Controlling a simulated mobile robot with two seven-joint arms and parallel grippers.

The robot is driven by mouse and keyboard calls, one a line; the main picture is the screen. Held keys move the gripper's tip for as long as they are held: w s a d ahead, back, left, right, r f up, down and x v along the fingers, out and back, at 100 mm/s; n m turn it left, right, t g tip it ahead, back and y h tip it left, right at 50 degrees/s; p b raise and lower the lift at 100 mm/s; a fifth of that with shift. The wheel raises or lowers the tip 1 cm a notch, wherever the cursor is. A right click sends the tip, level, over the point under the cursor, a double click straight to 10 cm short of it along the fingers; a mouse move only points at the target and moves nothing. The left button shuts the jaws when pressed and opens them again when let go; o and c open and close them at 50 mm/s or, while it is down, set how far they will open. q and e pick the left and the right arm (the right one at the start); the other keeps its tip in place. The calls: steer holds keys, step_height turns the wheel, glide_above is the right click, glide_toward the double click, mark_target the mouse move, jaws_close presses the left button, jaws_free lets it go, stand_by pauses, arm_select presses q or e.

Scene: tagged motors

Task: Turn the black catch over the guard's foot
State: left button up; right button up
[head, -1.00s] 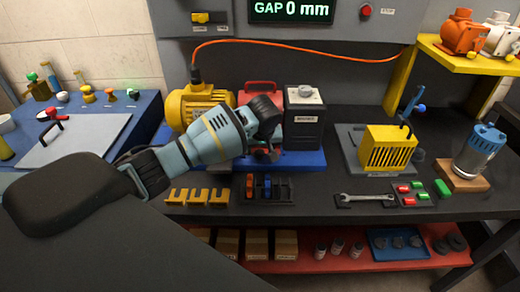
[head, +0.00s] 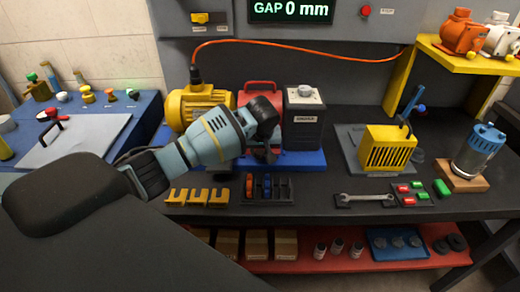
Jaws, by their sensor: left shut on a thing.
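The red guard (head: 261,87) stands on the blue base (head: 305,161) between the yellow motor (head: 194,106) and a dark labelled box (head: 303,125). My left arm reaches in from the left and covers most of the guard's front and its foot. My left gripper (head: 266,154) points down at the guard's front lower edge, just above the blue base. It is shut on a small dark thing there, which looks like the black catch. The catch is mostly hidden by the gripper, so I cannot tell how far it is turned. My right gripper is out of view.
An orange cable (head: 300,43) runs behind the motor. In front lie yellow brackets (head: 196,197), a black rack (head: 267,189) and a wrench (head: 365,198). A yellow slotted cover (head: 388,149) stands on a grey plate to the right.

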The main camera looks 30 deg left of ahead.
arm_select(q)
steer(key=m, duration=0.2)
steer(key=m+h, duration=0.1)
steer(key=m, duration=0.1)
steer(key=shift+s+a+t, duration=0.1)
steer(key=shift+a+t, duration=0.1)
steer(key=shift+t, duration=0.2)
steer(key=m+h, duration=0.1)
steer(key=m, duration=0.2)
steer(key=m+h, duration=0.1)
steer(key=m, duration=0.1)
steer(key=shift+a+m+h, duration=0.2)
steer(key=shift+m+h, duration=0.1)
steer(key=shift+m, duration=0.1)
steer(key=o, duration=1)
steer(key=shift+v, duration=3.95)
